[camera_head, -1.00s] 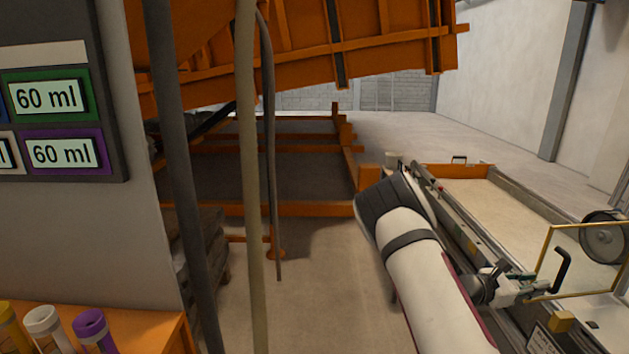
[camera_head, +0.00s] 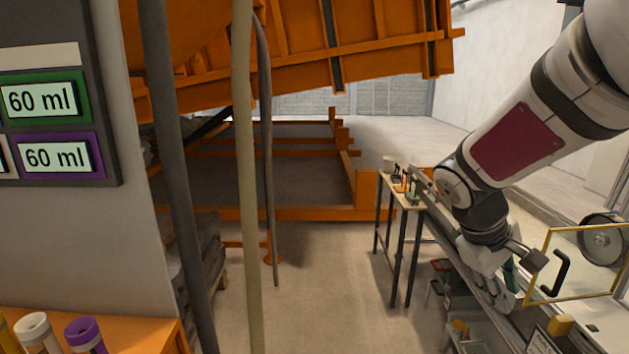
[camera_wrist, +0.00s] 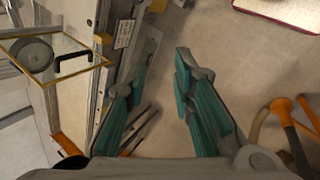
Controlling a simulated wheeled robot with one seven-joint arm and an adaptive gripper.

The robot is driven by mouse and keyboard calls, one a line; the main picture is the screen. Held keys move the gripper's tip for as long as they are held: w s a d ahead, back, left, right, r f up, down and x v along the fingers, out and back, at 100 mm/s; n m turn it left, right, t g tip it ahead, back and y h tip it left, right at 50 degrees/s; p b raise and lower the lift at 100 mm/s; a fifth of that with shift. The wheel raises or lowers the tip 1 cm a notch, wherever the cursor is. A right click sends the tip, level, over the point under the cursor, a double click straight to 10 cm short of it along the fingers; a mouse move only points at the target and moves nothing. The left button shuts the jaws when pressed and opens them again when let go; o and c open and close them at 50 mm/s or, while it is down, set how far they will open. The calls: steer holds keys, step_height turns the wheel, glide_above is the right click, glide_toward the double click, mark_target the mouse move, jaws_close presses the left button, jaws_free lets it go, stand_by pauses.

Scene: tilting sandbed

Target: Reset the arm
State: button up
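My arm reaches in from the upper right in the head view and bends down at the wrist. My gripper (camera_head: 511,285) hangs beside the long sandbed (camera_head: 538,217), near its front side. In the wrist view my gripper (camera_wrist: 162,62) shows two teal-padded fingers spread apart. Nothing is between them, only floor beyond. My arm hides part of the sandbed in the head view.
A yellow-framed panel with a black handle (camera_head: 562,272) and a wheel (camera_head: 604,240) stand at the right. A small table (camera_head: 399,198) holds small items. An orange frame (camera_head: 300,212) lies behind. Hoses (camera_head: 249,180) hang at left. Open floor (camera_head: 325,300) lies in the middle.

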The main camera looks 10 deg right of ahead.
steer(key=s+a+r+m+t+y, duration=0.1)
steer(key=s+a+r+t+y, duration=0.1)
steer(key=a, duration=0.4)
steer(key=s+a+r+t+y, duration=0.1)
steer(key=s+a+r+y, duration=0.1)
steer(key=s+a, duration=0.3)
steer(key=s+a+r+m+t+y, duration=0.1)
steer(key=s+a+r+t, duration=0.1)
steer(key=a, duration=0.6)
steer(key=shift+s+r+m+t+y, duration=0.3)
steer(key=shift+s+r+y, duration=0.1)
steer(key=shift+s+r, duration=0.4)
